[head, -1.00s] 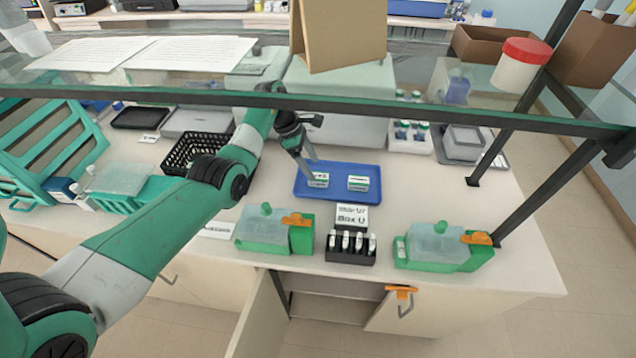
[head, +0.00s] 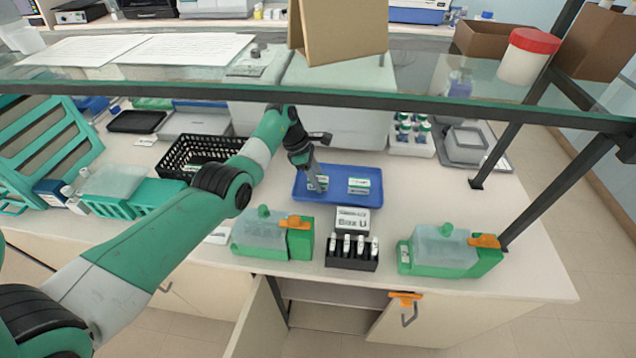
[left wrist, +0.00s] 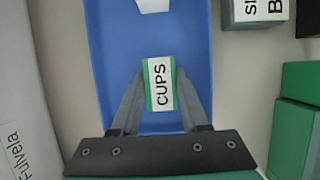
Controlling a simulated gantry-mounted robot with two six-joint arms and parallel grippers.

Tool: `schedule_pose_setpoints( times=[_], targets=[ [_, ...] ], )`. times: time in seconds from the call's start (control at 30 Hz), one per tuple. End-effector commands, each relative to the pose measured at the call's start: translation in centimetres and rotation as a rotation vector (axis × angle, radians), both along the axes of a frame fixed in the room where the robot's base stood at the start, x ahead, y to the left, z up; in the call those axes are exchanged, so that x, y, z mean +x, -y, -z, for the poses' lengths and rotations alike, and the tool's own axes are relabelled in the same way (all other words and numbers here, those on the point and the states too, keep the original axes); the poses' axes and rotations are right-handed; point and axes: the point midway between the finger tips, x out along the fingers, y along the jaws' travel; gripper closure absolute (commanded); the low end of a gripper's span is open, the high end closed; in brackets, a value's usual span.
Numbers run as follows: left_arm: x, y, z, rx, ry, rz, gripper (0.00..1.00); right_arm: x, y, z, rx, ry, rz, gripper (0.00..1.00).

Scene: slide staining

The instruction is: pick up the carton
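Two small white-and-green cartons lie on a blue tray (head: 338,197). The left carton (head: 321,184) is between the fingers of my left gripper (head: 313,178); the right carton (head: 359,186) stands apart from it. In the left wrist view, the carton between the fingers reads "CUPS" (left wrist: 160,84), with a finger along each long side. The left gripper (left wrist: 161,78) looks open, its fingertips very close to the carton's sides; contact is hard to make out. Part of the other carton (left wrist: 153,5) shows at the top edge there. My right gripper is out of view.
A glass shelf (head: 250,88) with a dark edge spans above the table. A labelled box (head: 352,219) and a black rack (head: 351,252) stand in front of the tray, between green containers (head: 262,235) (head: 445,250). A black basket (head: 195,152) is at left.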

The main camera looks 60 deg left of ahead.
Motion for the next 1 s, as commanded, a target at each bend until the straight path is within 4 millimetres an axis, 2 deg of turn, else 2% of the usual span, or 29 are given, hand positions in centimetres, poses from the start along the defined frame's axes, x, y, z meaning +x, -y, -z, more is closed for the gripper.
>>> schedule_pose_setpoints(
  times=[0.03,0.2,0.23,0.47,0.57,0.9,1.0],
  targets=[
    [0.0,0.0,0.0,0.000,0.000,0.000,0.67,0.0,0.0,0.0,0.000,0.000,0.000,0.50],
    [0.0,0.0,0.0,-0.001,-0.001,0.000,0.97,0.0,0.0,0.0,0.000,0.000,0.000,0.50],
    [0.0,0.0,0.0,-0.001,-0.001,0.000,1.00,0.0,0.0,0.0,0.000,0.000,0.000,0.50],
    [0.0,0.0,0.0,0.000,0.000,0.000,1.00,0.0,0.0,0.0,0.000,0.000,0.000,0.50],
    [0.0,0.0,-0.8,0.000,0.000,0.000,1.00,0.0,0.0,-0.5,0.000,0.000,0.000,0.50],
    [0.1,0.0,-8.1,0.001,0.003,0.000,1.00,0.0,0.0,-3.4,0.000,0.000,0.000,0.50],
    [0.1,0.0,-9.5,0.001,0.003,0.000,1.00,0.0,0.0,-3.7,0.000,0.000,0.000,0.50]
  ],
)
